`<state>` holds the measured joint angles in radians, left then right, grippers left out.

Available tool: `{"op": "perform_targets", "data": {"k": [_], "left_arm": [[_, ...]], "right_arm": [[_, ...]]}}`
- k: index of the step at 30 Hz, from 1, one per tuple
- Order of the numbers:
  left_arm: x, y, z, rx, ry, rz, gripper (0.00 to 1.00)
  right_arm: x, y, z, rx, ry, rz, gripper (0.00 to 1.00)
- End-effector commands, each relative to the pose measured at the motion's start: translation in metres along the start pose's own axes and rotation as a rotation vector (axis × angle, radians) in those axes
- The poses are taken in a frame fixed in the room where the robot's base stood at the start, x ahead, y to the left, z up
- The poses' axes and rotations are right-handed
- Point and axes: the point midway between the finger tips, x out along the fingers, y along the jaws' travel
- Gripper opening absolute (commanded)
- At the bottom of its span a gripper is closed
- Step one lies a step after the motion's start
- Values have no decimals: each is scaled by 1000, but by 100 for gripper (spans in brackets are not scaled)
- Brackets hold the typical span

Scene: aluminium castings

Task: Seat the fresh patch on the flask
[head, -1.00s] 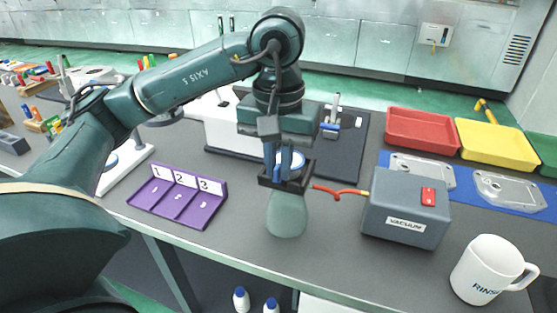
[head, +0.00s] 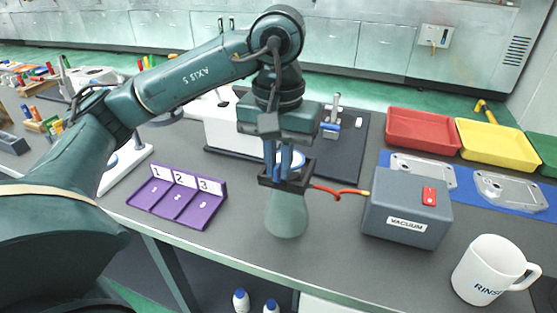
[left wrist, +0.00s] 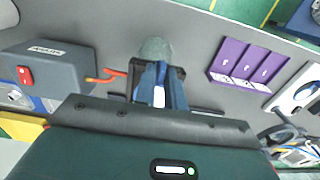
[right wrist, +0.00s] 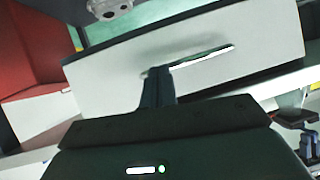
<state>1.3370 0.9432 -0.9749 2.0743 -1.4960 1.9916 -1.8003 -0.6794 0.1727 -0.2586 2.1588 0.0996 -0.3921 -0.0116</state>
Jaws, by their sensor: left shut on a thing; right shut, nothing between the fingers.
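The flask (head: 286,214) is pale green glass, upright at the front of the bench. A dark square collar (head: 266,182) sits around its top. My left gripper (head: 284,165) is directly over the flask mouth, its fingers pointing down into the collar. It is shut on a thin white patch (left wrist: 160,94), which shows between the fingers in the left wrist view. The patch is mostly hidden by the fingers, and I cannot tell whether it touches the flask. The flask also shows in the left wrist view (left wrist: 156,48). My right gripper (right wrist: 157,80) is shut and empty, seen only in the right wrist view.
A red hose (head: 335,191) joins the collar to the grey vacuum box (head: 405,208) on the right. A purple numbered rack (head: 178,197) lies left of the flask. A white mug (head: 487,270) stands front right. Red (head: 422,130) and yellow (head: 497,144) trays sit behind.

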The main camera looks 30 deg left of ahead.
Motion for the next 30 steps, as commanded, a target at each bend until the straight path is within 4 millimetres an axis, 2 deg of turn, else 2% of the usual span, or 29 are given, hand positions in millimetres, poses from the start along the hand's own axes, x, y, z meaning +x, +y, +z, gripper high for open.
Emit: {"op": "perform_targets", "data": {"k": [30], "left_arm": [[1,0,0,0,1,0,0]], "right_arm": [[3,0,6,0,0,-1,0]]}}
